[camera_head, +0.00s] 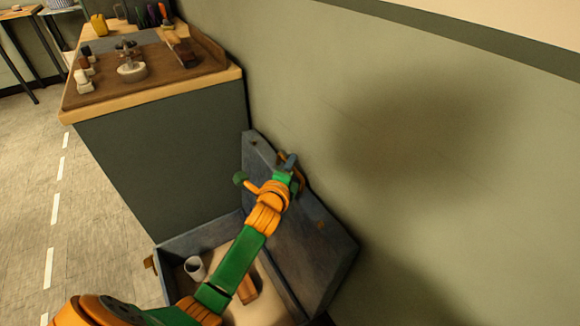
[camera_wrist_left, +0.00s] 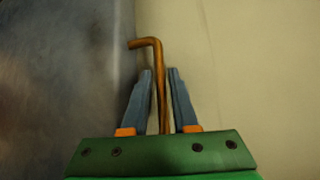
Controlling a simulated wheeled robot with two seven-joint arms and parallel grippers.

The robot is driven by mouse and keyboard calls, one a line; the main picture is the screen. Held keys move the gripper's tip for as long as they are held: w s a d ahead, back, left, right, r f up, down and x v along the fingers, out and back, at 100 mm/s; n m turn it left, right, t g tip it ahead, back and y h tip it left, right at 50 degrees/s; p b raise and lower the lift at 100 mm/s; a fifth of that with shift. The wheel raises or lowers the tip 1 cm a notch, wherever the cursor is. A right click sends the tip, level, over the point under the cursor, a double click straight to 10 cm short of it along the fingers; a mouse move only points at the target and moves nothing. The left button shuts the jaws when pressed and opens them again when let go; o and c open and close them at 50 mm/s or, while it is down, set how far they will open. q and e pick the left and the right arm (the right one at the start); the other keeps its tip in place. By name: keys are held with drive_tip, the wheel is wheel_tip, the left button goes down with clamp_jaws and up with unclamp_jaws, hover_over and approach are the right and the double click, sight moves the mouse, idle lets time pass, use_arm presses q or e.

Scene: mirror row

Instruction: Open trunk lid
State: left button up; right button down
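The blue-grey trunk (camera_head: 211,237) stands on the floor beside the cabinet, against the wall. Its lid (camera_head: 318,248) is open, raised and leaning back toward the wall. A small white cup (camera_head: 195,268) and a brown block (camera_head: 246,289) lie inside on a pale bottom. My left gripper (camera_head: 288,160) is at the upper part of the lid, its arm reaching across the trunk. The lid face fills the left of that view. My right gripper is out of view.
A grey cabinet (camera_head: 165,163) with a wooden top (camera_head: 160,96) stands behind and left of the trunk, with several small items on it. The green wall (camera_head: 420,200) is close behind the lid. The floor (camera_head: 95,200) at left is clear.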

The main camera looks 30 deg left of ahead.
use_arm(q)
drive_tip(key=shift+w+f, duration=0.15)
drive_tip(key=shift+w, duration=0.2)
drive_tip(key=shift+s, duration=0.1)
clamp_jaws()
drive_tip(key=shift+r, duration=0.2)
idle(0.9)
